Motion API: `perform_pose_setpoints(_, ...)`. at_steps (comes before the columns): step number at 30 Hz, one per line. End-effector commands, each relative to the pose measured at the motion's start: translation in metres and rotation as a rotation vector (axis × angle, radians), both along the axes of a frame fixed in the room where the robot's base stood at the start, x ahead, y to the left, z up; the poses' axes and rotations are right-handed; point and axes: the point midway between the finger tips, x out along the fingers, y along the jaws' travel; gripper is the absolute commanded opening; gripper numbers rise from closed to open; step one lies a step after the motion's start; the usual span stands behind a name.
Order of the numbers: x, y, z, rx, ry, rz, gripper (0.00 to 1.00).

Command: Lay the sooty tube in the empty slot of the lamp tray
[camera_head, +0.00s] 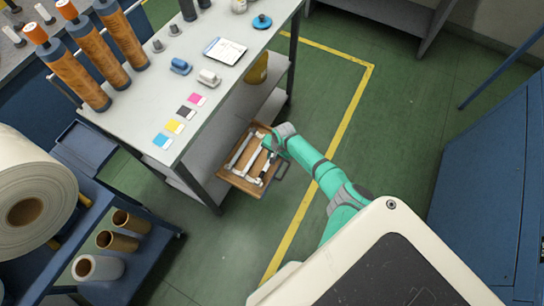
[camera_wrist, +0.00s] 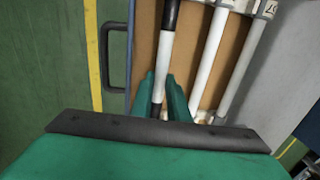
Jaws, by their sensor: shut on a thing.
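The lamp tray (camera_head: 226,176) is a shallow brown tray at the side of the bench; its wooden floor shows in the wrist view (camera_wrist: 187,48). The sooty tube (camera_wrist: 166,48), white with a blackened end, lies lengthwise over the tray on the handle side. My gripper (camera_wrist: 160,92) is shut on it, and its green fingers hide part of it. In the head view, my gripper (camera_head: 271,147) is over the tray's right side. Two clean white tubes (camera_wrist: 209,55) (camera_wrist: 243,58) lie beside it. I cannot tell whether the held tube touches the tray floor.
A dark handle (camera_wrist: 113,60) sticks out from the tray's edge. The bench (camera_head: 215,110) stands left of the tray, with colour cards and small items on top. A blue cabinet (camera_head: 490,190) stands at far right. Green floor (camera_head: 330,100) is free between them.

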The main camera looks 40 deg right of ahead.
Motion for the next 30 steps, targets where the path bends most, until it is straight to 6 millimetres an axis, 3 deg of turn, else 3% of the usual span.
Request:
perform_pose_setpoints(8,0.0,0.0,0.0,0.0,0.0,0.0,0.0)
perform_pose_setpoints(9,0.0,0.0,0.0,0.0,0.0,0.0,0.24)
perform_pose_setpoints(11,0.0,0.0,0.0,0.0,0.0,0.0,0.37)
perform_pose_setpoints(23,-0.001,-0.002,0.006,-0.001,-0.002,0.0,0.37)
perform_pose_setpoints(30,-0.007,-0.006,0.042,-0.003,-0.003,0.0,0.37)
